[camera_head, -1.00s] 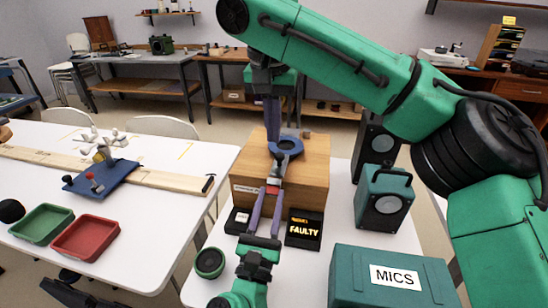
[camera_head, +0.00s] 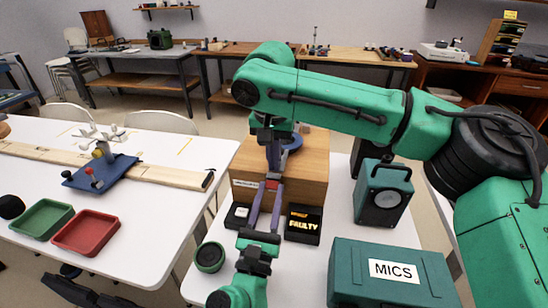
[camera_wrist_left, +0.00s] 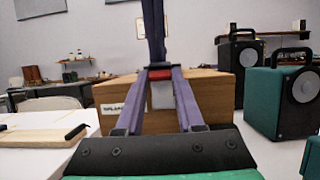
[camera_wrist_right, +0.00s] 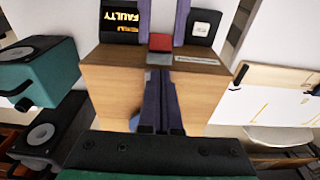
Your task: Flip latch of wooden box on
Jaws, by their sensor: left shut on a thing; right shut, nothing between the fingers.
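The wooden box (camera_head: 308,170) stands on the white table with a label on its front. Its latch, grey metal with a red part (camera_wrist_right: 160,42), is on the front face; the grey plate (camera_wrist_left: 162,96) shows between my left fingers. My left gripper (camera_head: 271,184) comes from the front and is shut on the latch, its fingers on either side.
A blue ring (camera_head: 292,142) lies on the box top, partly hidden. A lit FAULTY sign (camera_head: 303,224) and a small dark box (camera_head: 237,215) flank my left fingers. A green speaker (camera_head: 383,193) and MICS case (camera_head: 390,275) stand right. A green roll (camera_head: 209,257) lies left.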

